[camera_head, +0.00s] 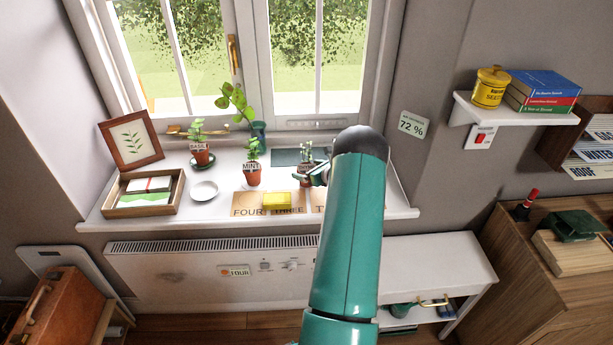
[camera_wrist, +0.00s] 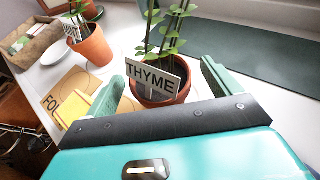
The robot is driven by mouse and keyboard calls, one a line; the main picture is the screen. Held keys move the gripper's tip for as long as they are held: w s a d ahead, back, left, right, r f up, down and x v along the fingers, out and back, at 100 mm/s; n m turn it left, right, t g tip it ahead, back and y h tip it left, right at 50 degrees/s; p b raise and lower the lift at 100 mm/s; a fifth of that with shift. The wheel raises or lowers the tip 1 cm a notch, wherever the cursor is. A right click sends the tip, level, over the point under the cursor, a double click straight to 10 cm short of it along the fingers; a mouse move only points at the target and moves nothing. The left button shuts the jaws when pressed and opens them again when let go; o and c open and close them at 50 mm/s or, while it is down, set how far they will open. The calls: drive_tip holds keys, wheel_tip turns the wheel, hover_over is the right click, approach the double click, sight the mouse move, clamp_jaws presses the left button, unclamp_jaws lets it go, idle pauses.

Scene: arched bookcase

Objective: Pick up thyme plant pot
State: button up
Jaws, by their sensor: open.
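The thyme plant pot (camera_wrist: 160,90) is a terracotta pot with thin green stems and a white label reading THYME. It stands upright on the windowsill. In the head view the thyme plant (camera_head: 307,164) is partly hidden behind my arm and gripper (camera_head: 319,176). In the wrist view my gripper (camera_wrist: 162,85) is open, with one green finger on each side of the pot. I cannot tell whether either finger touches it.
The mint pot (camera_head: 253,175) stands left of the thyme pot, with the basil pot (camera_head: 201,156) farther left. A dark green mat (camera_wrist: 262,62) lies behind and right of the pot.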

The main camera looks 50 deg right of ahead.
sight(306, 168)
drive_tip(key=shift+x, duration=1.6)
drive_tip(key=c, duration=1.2)
drive_tip(key=shift+r, duration=0.1)
drive_tip(key=shift+c, duration=0.2)
